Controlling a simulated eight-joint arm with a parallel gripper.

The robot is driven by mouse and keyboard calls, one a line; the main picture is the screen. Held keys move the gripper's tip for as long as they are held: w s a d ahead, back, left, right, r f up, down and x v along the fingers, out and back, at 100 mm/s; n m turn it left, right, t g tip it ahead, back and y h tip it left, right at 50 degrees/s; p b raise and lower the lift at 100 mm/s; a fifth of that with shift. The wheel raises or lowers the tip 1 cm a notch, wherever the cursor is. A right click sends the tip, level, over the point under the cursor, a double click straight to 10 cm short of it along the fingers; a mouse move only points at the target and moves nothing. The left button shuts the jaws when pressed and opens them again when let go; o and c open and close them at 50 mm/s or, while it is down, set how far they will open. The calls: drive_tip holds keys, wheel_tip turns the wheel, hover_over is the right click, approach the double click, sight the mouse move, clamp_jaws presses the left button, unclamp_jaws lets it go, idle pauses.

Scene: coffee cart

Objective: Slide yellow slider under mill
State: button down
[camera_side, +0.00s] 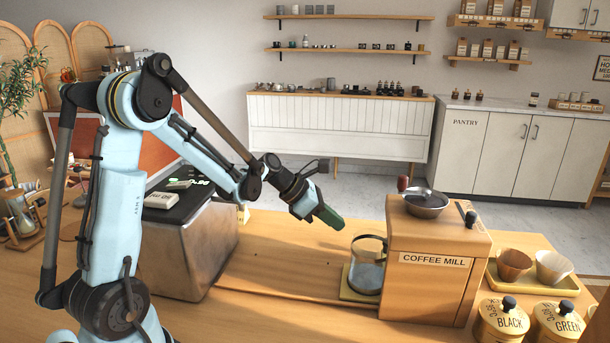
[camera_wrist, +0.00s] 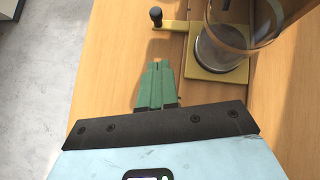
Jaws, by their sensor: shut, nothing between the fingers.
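The yellow slider (camera_side: 347,291) is a flat plate on the counter beside the left face of the wooden coffee mill (camera_side: 431,287). A clear glass jug (camera_side: 369,265) stands on it. In the wrist view the slider (camera_wrist: 217,72) has a yellow arm ending in an upright black knob (camera_wrist: 156,16). The jug (camera_wrist: 236,38) covers part of the plate. My gripper (camera_side: 336,220) has green fingers, is shut and empty, and hangs above the counter left of the mill. In the wrist view my gripper (camera_wrist: 157,66) points towards the knob, apart from it.
A metal bowl (camera_side: 426,205) tops the mill. A tray (camera_side: 553,290) with dripper cups and canisters (camera_side: 501,321) stands to the right. A boxy machine (camera_side: 188,255) stands at the left. The counter (camera_side: 290,262) between is clear, with a groove along it.

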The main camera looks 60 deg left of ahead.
drive_tip(key=x, duration=0.7)
drive_tip(key=w, duration=0.1)
drive_tip(key=w+d, duration=0.1)
drive_tip(key=shift+w+d+f, duration=0.2)
drive_tip(key=shift+w+d, duration=0.15)
drive_tip(key=shift+w, duration=0.05)
drive_tip(key=shift+w+d, duration=0.3)
drive_tip(key=shift+w, duration=0.2)
drive_tip(key=w+d, duration=0.3)
drive_tip(key=shift+w+d, duration=0.2)
